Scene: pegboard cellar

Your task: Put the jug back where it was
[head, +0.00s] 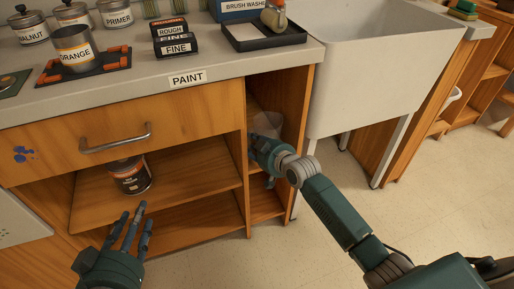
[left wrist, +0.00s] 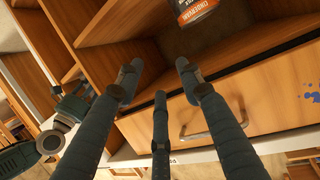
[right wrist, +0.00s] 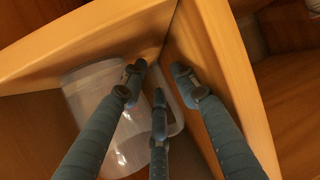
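The clear, see-through jug (head: 268,124) stands in the narrow open compartment under the counter, beside the sink. In the right wrist view the jug (right wrist: 92,105) is at the left, with its handle (right wrist: 176,125) behind and between my fingers. My right gripper (head: 256,143) reaches into that compartment at the jug, its fingers partly drawn together around the handle area. Whether they grip the handle is hard to see. My left gripper (head: 135,222) is open and empty in front of the lower shelves; its spread fingers also show in the left wrist view (left wrist: 158,72).
A dark paint can (head: 130,176) stands on the wider shelf to the left. A drawer (head: 190,122) with a metal handle is above it. Wooden walls closely bound the jug's compartment. The counter above holds canisters, labelled blocks and a black tray (head: 262,38). A white sink is at the right.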

